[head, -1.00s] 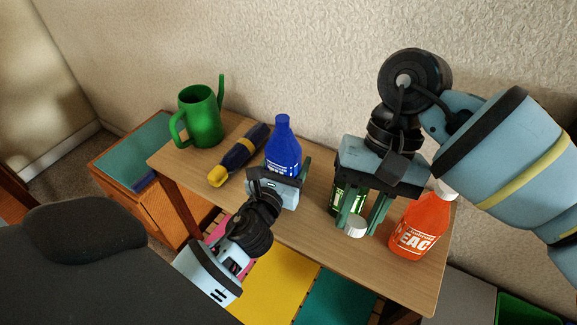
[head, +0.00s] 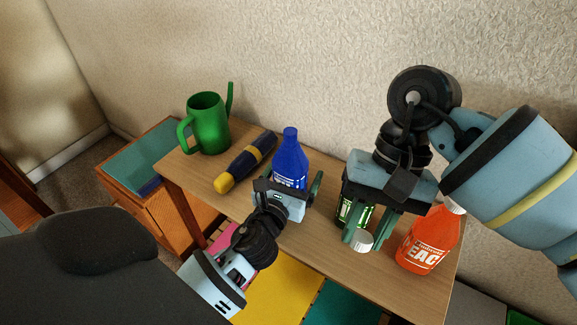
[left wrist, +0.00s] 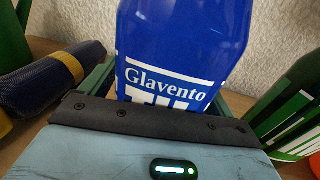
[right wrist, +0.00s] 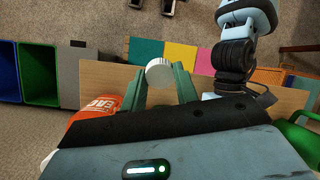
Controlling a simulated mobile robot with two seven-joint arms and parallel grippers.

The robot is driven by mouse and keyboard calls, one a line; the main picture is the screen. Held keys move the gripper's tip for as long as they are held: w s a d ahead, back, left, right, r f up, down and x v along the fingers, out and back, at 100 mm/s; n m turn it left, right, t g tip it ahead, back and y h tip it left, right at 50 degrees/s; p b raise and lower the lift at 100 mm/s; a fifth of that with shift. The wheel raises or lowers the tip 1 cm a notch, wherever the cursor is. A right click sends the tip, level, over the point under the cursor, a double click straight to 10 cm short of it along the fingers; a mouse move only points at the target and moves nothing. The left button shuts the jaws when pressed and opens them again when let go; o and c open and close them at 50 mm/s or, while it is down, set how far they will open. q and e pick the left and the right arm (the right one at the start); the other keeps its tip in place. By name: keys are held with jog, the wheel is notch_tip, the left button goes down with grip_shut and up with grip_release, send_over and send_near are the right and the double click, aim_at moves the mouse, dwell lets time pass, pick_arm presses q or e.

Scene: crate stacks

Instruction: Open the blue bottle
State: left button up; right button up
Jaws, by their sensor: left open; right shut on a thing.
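The blue bottle (head: 290,158) stands upright on the wooden table, its top end bare blue with no white cap on it. My left gripper (head: 289,184) is low at its front, open, with a finger on each side of it. In the left wrist view the bottle's white-lettered label (left wrist: 165,82) fills the space between the fingers. My right gripper (head: 362,236) points down and is shut on a white cap (right wrist: 159,71), held at its fingertips; the cap also shows in the head view (head: 361,243).
A green bottle (head: 345,211) stands behind my right gripper, partly hidden. An orange bottle (head: 428,241) with a white cap is at the right end.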

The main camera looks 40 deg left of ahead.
pick_arm(q)
jog(key=v, duration=1.2)
jog(key=shift+r, duration=0.1)
